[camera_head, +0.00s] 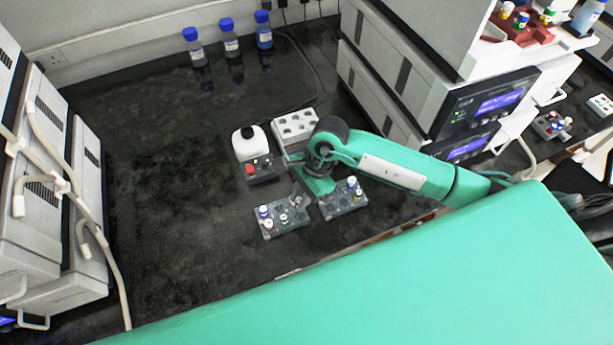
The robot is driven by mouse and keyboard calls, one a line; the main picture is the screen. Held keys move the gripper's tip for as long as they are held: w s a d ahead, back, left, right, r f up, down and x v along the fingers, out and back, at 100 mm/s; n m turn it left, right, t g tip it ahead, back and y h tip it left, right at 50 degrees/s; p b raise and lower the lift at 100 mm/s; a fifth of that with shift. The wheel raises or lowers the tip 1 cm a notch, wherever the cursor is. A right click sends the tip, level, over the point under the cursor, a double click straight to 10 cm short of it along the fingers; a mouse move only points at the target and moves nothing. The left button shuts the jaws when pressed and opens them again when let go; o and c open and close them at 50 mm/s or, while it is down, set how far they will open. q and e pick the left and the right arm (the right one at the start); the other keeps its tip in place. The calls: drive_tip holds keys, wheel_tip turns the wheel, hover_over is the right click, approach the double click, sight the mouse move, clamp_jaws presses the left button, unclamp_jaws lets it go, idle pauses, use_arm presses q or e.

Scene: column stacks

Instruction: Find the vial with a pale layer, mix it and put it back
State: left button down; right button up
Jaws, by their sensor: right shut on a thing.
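My right gripper (298,193) points down at the back edge of the left grey vial rack (292,228). It is shut on a small vial, mostly hidden by the fingers and wrist. The vials are too small to tell any pale layer. My left gripper is not in view.
A white-topped mixer (250,145) with a red button stands behind the left rack. A white block with holes (294,125) is beside it. Blue-capped bottles (230,40) stand at the back. Instrument stacks flank the dark bench, whose left middle is clear.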

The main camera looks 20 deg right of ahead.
drive_tip(key=shift+a+f, duration=0.1)
drive_tip(key=shift+f, duration=0.3)
drive_tip(key=shift+f+b, duration=0.45)
drive_tip(key=shift+f, duration=0.85)
drive_tip(key=shift+f+b, duration=0.2)
drive_tip(key=shift+b, duration=0.1)
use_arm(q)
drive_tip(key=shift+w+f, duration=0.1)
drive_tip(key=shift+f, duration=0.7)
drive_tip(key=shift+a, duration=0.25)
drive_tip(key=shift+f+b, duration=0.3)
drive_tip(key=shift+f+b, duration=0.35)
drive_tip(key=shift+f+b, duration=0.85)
use_arm(e)
drive_tip(key=shift+f, duration=0.7)
